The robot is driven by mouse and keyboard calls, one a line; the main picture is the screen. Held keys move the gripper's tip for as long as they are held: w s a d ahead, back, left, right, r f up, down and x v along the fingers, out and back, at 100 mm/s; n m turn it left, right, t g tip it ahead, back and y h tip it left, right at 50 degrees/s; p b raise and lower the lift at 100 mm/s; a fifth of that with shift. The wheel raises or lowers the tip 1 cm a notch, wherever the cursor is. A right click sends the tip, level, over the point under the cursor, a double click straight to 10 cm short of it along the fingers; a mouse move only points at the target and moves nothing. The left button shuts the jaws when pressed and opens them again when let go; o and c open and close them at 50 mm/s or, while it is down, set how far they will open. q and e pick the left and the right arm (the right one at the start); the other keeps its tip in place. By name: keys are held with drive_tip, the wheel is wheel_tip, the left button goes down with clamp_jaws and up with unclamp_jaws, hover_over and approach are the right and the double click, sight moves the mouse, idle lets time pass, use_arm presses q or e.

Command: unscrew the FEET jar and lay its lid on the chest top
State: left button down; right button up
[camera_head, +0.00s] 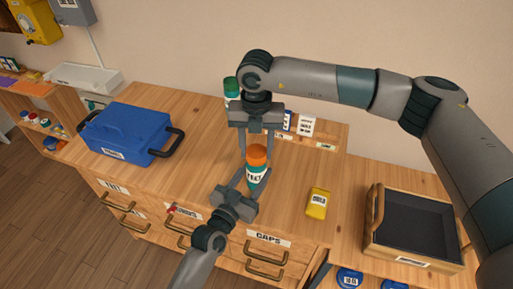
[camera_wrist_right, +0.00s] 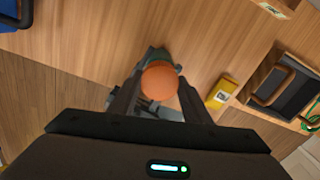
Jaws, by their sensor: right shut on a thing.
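The FEET jar (camera_head: 255,178) is upright, teal with a white label, and wears an orange lid (camera_head: 257,154). The lid also shows from above in the right wrist view (camera_wrist_right: 159,81). My right gripper (camera_head: 257,152) points down from above, its fingers shut on the lid. My left gripper (camera_head: 250,184) comes up from the front, its fingers on either side of the jar's body; their contact is partly hidden. The lid sits on the jar with no visible gap. The chest top (camera_head: 190,130) is bare wood around them.
A blue case (camera_head: 130,130) stands on the left of the chest top. A yellow MOULD box (camera_head: 318,203) lies right of the jar, and a dark tray with a wooden handle (camera_head: 415,230) further right. A green jar (camera_head: 231,87) and small cards (camera_head: 306,125) stand at the back.

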drive_tip(key=n, duration=0.4)
drive_tip(key=shift+n, duration=0.3)
drive_tip(key=n, duration=1.7)
drive_tip(key=shift+n, duration=0.4)
drive_tip(key=n, duration=0.8)
drive_tip(key=shift+r+n, duration=0.1)
drive_tip(key=shift+n, duration=0.3)
drive_tip(key=n, duration=0.4)
drive_tip(key=shift+n, duration=0.3)
